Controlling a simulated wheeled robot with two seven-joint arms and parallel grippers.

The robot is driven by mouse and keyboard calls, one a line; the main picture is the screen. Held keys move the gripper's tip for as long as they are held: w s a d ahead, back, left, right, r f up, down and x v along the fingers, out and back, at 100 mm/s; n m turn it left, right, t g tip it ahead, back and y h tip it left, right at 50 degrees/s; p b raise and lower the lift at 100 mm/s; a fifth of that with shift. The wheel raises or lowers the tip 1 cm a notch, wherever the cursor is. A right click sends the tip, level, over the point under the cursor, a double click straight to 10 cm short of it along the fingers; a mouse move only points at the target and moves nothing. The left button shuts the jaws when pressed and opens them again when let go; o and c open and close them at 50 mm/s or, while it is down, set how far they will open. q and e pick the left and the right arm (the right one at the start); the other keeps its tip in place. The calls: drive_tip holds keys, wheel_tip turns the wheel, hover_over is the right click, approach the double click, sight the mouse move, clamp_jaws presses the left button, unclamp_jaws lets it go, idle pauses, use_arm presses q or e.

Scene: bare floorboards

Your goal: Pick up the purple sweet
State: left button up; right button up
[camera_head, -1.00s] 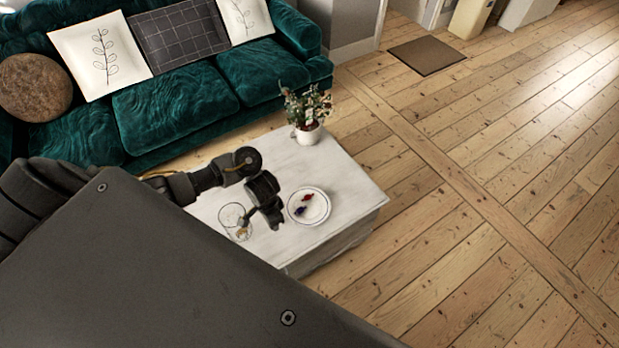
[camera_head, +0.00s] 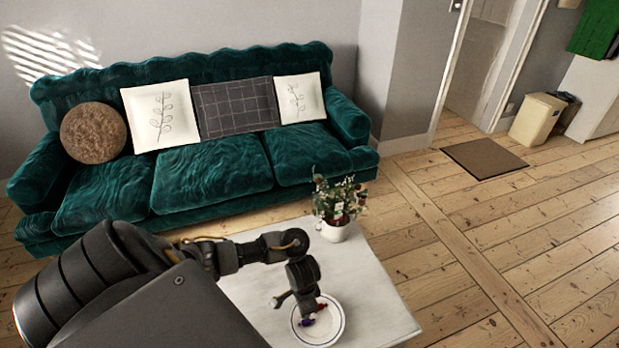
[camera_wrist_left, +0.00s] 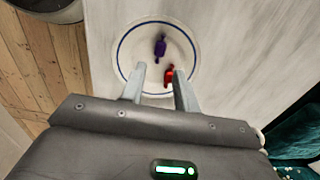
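The purple sweet (camera_wrist_left: 160,46) lies on a white plate with a blue ring (camera_wrist_left: 124,62), beyond my fingertips in the left wrist view. A red sweet (camera_wrist_left: 168,77) lies close by on the same plate, at the gap between the fingertips. My left gripper (camera_wrist_left: 157,74) is open and empty over the plate. In the head view the left gripper (camera_head: 296,304) hangs at the plate (camera_head: 338,326), partly hiding the purple sweet (camera_head: 308,322); the red sweet (camera_head: 320,307) shows beside it. My right gripper is not in view.
The plate stands on a white table (camera_head: 378,305). A green sofa (camera_head: 210,174) is behind the table. Open floorboards (camera_head: 480,240) lie to the right.

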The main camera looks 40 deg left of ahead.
sight(305, 321)
use_arm(q)
wheel_tip(305, 321, down, 5)
drive_tip(key=b, duration=0.2)
drive_tip(key=shift+s+r+b, duration=0.15)
drive_tip(key=shift+r+b, duration=0.05)
drive_tip(key=shift+b, duration=0.1)
drive_tip(key=shift+f, duration=0.65)
drive_tip(key=f+b, duration=0.2)
drive_tip(key=f, duration=0.2)
drive_tip(key=shift+w+f+b, duration=0.25)
drive_tip(key=shift+w+b, duration=0.05)
drive_tip(key=shift+b, duration=0.1)
drive_tip(key=shift+f, duration=0.1)
drive_tip(key=c, duration=0.6)
clamp_jaws()
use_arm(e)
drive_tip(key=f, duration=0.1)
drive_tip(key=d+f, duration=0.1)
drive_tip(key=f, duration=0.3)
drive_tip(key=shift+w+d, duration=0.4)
